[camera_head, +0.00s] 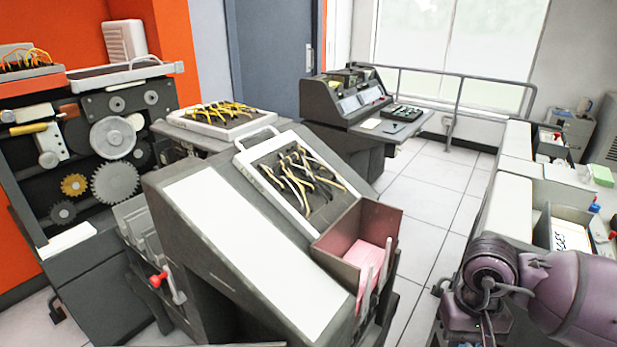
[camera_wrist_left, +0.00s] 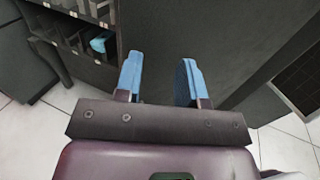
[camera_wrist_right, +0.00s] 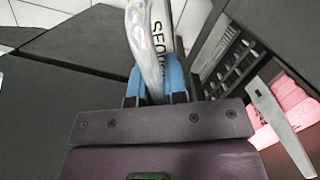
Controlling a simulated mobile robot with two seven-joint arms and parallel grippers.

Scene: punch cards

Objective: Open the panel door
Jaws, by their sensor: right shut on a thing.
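The near grey machine has a white-framed plug panel (camera_head: 318,205) full of yellow, white and dark wires, with a white handle (camera_head: 257,136) at its top edge. I cannot tell which part is the panel door. My right gripper (camera_wrist_right: 157,88) is shut on a pale, curved piece (camera_wrist_right: 143,40) with dark lettering; its far end leaves the view at the top. My left gripper (camera_wrist_left: 158,78) is open and empty, with a dark flat machine side (camera_wrist_left: 225,45) beyond its fingers.
Pink cards (camera_head: 364,258) sit in a reddish-brown hopper (camera_head: 335,241); they also show in the right wrist view (camera_wrist_right: 290,105). A red-knobbed lever (camera_head: 158,280) stands at the near machine's left. A geared machine (camera_head: 115,183) stands left. Tiled floor (camera_head: 430,190) is free at centre right.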

